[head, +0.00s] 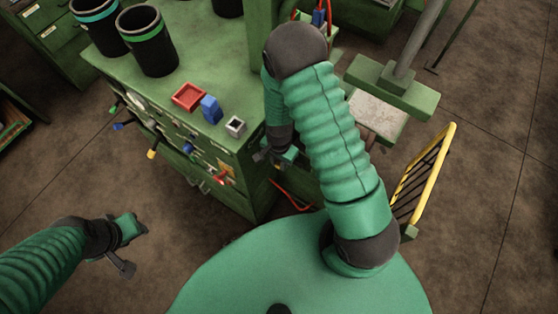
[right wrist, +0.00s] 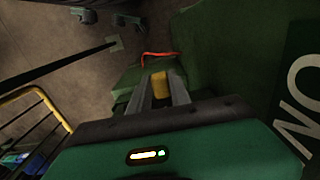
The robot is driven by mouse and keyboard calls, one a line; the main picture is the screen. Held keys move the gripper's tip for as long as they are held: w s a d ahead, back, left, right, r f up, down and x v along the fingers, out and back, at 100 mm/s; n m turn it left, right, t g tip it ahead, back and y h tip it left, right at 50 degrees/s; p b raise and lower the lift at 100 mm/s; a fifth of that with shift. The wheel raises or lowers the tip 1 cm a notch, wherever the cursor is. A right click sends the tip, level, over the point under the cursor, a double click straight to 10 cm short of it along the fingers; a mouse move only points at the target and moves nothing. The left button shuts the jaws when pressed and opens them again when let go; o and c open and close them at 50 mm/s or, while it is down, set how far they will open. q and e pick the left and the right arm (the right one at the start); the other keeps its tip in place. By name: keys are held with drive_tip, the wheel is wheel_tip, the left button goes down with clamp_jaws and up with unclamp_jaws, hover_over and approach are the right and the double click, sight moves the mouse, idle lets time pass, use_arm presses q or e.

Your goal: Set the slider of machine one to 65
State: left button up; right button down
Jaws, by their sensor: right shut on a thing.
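The green machine bench (head: 215,75) stands at the upper middle of the head view. Its front carries several coloured knobs, among them a yellow one (head: 152,154) and a blue one (head: 120,126). My right gripper (head: 272,158) is at the right side of the bench, partly hidden by my arm. In the right wrist view it is shut on a yellow piece (right wrist: 161,82) between its fingers. I cannot read a slider scale or a number on the machine. My left gripper (head: 132,246) is open and empty, low at the left, apart from the bench.
Black cups (head: 148,42), a red tray (head: 188,97), a blue block (head: 211,109) and a grey square piece (head: 235,126) are on the bench top. A yellow-framed rack (head: 424,172) stands at the right. Brown floor is open at the lower right.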

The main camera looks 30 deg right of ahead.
drive_tip(key=shift+w+d+r, duration=0.1)
drive_tip(key=shift+w+d, duration=0.05)
drive_tip(key=shift+d, duration=0.2)
drive_tip(key=shift+w+a, duration=0.15)
drive_tip(key=shift+r, duration=0.1)
idle(0.7)
